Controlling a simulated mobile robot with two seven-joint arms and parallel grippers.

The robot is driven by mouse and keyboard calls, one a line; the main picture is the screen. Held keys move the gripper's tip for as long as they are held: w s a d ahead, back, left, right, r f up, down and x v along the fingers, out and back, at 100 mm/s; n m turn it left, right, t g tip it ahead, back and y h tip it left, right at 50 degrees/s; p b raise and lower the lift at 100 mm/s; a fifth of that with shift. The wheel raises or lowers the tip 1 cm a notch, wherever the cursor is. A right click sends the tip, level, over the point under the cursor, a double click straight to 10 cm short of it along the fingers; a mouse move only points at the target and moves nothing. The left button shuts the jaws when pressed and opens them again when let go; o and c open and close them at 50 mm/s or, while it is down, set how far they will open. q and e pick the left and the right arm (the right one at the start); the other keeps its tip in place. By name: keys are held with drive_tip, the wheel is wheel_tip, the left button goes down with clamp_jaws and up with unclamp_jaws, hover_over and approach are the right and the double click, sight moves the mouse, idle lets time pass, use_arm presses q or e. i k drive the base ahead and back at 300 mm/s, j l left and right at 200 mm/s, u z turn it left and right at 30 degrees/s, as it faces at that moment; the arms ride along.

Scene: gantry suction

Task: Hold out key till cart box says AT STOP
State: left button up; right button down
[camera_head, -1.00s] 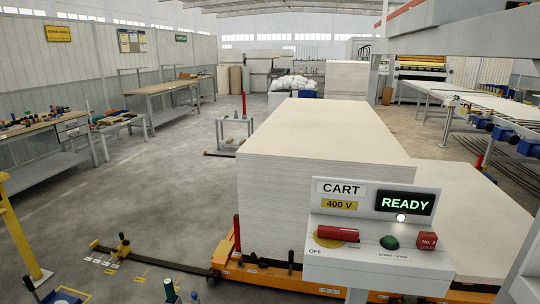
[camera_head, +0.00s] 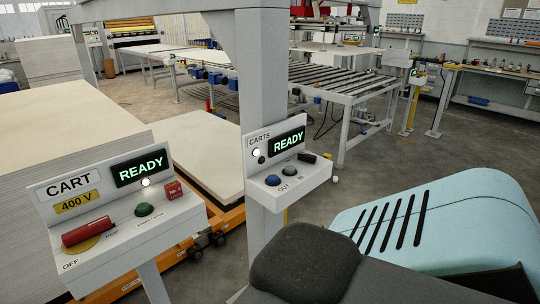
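The CARTS box (camera_head: 290,180) is mounted on a grey post right of centre. Its screen (camera_head: 288,141) reads READY in green, and a white lamp is lit beside it. A blue key (camera_head: 273,180) sits on its sloping top, with the word OUT just in front. A darker key (camera_head: 290,170) and a black part are to its right. The CART 400 V box (camera_head: 120,225) at the left also reads READY (camera_head: 139,167). It has a red handle (camera_head: 88,231) and a green button (camera_head: 144,210). Neither gripper is in view.
An orange cart (camera_head: 215,222) carrying pale board stacks stands behind the boxes. A light blue body with black slots (camera_head: 440,215) and a dark seat-like form (camera_head: 305,260) fill the lower right, close by. A roller conveyor (camera_head: 345,82) is behind; open floor lies right of the post.

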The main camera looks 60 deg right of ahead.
sight(272, 178)
drive_tip(key=z, duration=1.95)
